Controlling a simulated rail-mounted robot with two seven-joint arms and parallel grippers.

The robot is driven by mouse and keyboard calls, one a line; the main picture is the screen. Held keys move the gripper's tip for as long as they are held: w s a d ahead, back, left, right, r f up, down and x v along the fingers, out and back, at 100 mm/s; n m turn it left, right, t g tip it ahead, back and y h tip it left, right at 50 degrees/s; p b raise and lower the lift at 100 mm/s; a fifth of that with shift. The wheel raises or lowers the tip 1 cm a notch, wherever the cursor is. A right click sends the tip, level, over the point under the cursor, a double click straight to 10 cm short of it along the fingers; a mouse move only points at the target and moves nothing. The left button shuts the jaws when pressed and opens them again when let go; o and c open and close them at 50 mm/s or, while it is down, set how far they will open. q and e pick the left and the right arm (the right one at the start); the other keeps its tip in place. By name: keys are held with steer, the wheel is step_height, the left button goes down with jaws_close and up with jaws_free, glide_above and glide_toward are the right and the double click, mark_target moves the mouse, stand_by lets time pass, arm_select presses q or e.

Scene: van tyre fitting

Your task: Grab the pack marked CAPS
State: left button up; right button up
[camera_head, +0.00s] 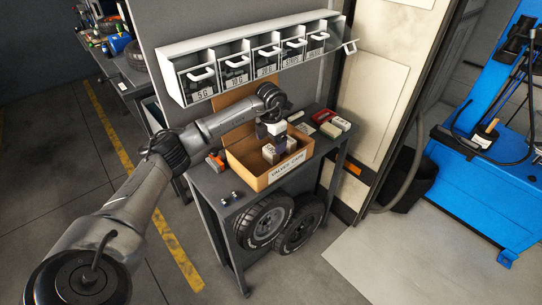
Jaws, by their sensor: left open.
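An open cardboard box (262,180) stands on the dark bench, its front label seeming to read VALVES CAPS. Small pale packs, one (268,154) near the middle and another (291,145) toward the right, sit inside. Their markings are too small to read, so I cannot tell which is marked CAPS. My left gripper (271,138) points down over the box, open, above or beside the packs. It hides part of the box's inside, and I cannot tell whether it touches a pack. My right gripper is not in view.
A rack of labelled bins (250,62) hangs close above my left arm. Small boxes (340,123) and a red tray (323,117) lie right of the carton. An orange-and-black tool (215,162) lies left. Tyres (264,222) stand below the bench (215,187).

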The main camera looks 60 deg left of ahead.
mark_target(271, 149)
arm_select(q)
steer(key=shift+f+b, duration=0.6)
steer(key=shift+f, duration=1.75)
steer(key=shift+c, duration=0.3)
steer(key=c, duration=1)
steer(key=shift+o, duration=0.2)
steer(key=shift+r, duration=0.1)
